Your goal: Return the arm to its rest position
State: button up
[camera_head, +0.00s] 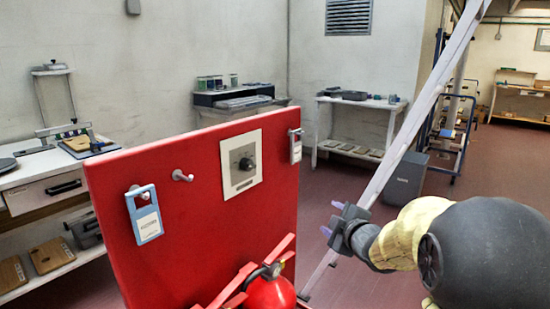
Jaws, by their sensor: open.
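My gripper (331,218) is at the centre right, at the end of my yellow and dark arm, which comes in from the lower right. Its two purple-tipped fingers point left and stand apart, with nothing seen between them. It is to the right of the red panel (175,225), and a gap of floor shows between them. A long grey diagonal bar passes by the gripper in the picture; I cannot tell whether they touch.
The panel bears a dial plate (242,163), a blue-edged tag (147,221), a second tag (296,148) and a bare hook (182,176). A red extinguisher (270,291) stands before it. A white table (360,103) and a dark bin (405,180) stand behind. Floor is open at right.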

jog(key=s+f+m+g+h, duration=0.2)
jog(key=s+f+m+g, duration=0.55)
jog(key=s, duration=0.55)
jog(key=s+f+m+g+h, duration=0.2)
jog(key=s+f+m+g, duration=0.2)
jog(key=s+f+m, duration=0.7)
notch_tip(320, 180, up, 34)
jog(key=s+n+p, duration=0.2)
jog(key=n+p, duration=0.1)
jog(key=p, duration=3)
jog(key=shift+d, duration=0.15)
jog(key=shift+s, duration=0.1)
